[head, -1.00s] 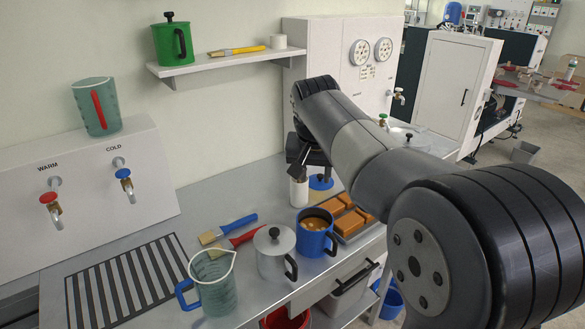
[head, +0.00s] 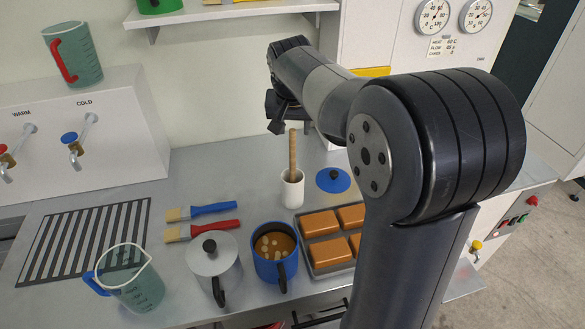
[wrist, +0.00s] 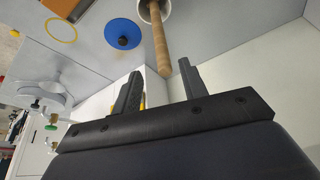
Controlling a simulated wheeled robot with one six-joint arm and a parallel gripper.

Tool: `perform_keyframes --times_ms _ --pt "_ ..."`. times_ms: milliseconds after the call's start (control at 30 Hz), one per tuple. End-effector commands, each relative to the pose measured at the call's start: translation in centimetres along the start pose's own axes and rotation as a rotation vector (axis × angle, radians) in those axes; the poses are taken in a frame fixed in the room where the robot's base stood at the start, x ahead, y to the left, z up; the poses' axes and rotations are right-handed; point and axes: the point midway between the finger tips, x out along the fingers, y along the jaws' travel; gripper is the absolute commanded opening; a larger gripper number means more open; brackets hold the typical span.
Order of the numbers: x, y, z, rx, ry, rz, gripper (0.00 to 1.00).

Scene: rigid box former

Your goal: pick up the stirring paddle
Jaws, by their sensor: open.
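The stirring paddle shows as a wooden handle (head: 292,152) standing upright in a white cup (head: 291,189) on the counter; its lower end is hidden inside the cup. In the wrist view the handle (wrist: 160,45) points toward my open gripper (wrist: 158,92), its end close to the gap between the two fingers. The white cup also shows at the top of the wrist view (wrist: 146,12). In the head view my gripper (head: 275,122) is above and slightly left of the handle, apart from it, and nothing is between its fingers.
A blue lid (head: 333,180) lies right of the cup. A blue pot (head: 274,262), a lidded grey pot (head: 213,266), a tray of brown blocks (head: 322,262), two brushes (head: 212,210) and a clear jug (head: 135,284) stand in front. The counter behind the brushes is clear.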

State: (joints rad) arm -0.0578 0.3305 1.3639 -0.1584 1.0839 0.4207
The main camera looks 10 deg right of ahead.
Motion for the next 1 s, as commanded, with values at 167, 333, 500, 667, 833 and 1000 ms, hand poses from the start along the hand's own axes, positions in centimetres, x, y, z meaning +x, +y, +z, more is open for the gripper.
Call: perform_keyframes --times_ms 167,333,500,667,833,1000 --pt "1.9 -0.3 0.3 -0.002 -0.004 0.001 0.41" --pt "4.4 -0.5 0.5 0.0 -0.004 0.001 0.41" --pt "5.3 -0.5 0.5 0.0 -0.001 0.0 0.41" --pt "5.3 -0.5 0.5 0.0 0.0 0.0 0.41" --pt "5.3 -0.5 0.5 0.0 0.0 0.0 0.28" --pt "5.3 -0.5 0.5 0.0 0.0 0.0 0.14"
